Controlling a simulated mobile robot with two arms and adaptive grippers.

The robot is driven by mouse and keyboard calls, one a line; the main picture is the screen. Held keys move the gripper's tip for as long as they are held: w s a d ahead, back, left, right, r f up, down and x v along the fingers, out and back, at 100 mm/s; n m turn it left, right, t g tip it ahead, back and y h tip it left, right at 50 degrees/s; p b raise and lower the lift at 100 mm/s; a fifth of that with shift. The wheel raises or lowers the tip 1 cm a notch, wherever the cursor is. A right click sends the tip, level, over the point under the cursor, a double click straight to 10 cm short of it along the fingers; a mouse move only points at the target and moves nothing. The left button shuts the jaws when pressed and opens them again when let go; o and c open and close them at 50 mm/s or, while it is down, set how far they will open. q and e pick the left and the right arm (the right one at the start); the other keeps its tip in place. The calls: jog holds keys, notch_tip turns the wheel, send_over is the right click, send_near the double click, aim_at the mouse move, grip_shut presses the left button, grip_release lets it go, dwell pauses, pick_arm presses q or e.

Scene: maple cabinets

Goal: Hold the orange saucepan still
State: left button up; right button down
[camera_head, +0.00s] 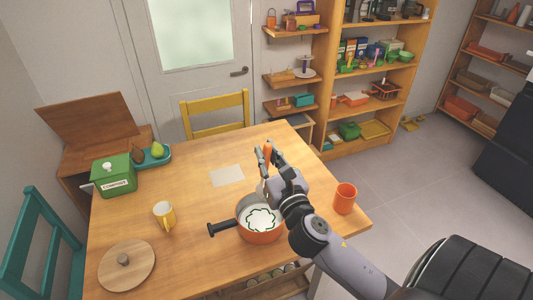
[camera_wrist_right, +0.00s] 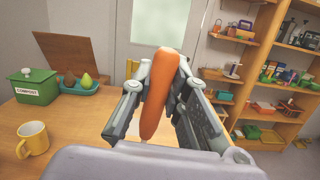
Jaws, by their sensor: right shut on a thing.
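The orange saucepan (camera_head: 262,237) stands on the wooden table near its front edge. Its black handle (camera_head: 222,229) points left, and its pale inside shows a green wavy outline. My right gripper (camera_head: 268,158) is beyond the saucepan in the picture, with its wrist and arm covering the pan's right side. It is shut on a long orange carrot-like thing (camera_wrist_right: 160,92), which stands nearly upright between the fingers and also shows in the head view (camera_head: 267,149). The right gripper does not hold the saucepan. My left gripper is in neither view.
An orange cup (camera_head: 345,198) stands right of my arm. A yellow mug (camera_head: 164,215), a round wooden board (camera_head: 127,265), a green compost box (camera_head: 113,176) and a teal tray (camera_head: 168,160) with pears are on the left. A pale sheet (camera_head: 227,175) lies mid-table, with bare wood around it.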

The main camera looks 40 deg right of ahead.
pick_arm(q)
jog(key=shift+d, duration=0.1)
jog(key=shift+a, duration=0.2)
pick_arm(e)
jog(key=s+d, duration=0.3)
jog(key=d, duration=0.9)
jog(key=shift+d, duration=0.35)
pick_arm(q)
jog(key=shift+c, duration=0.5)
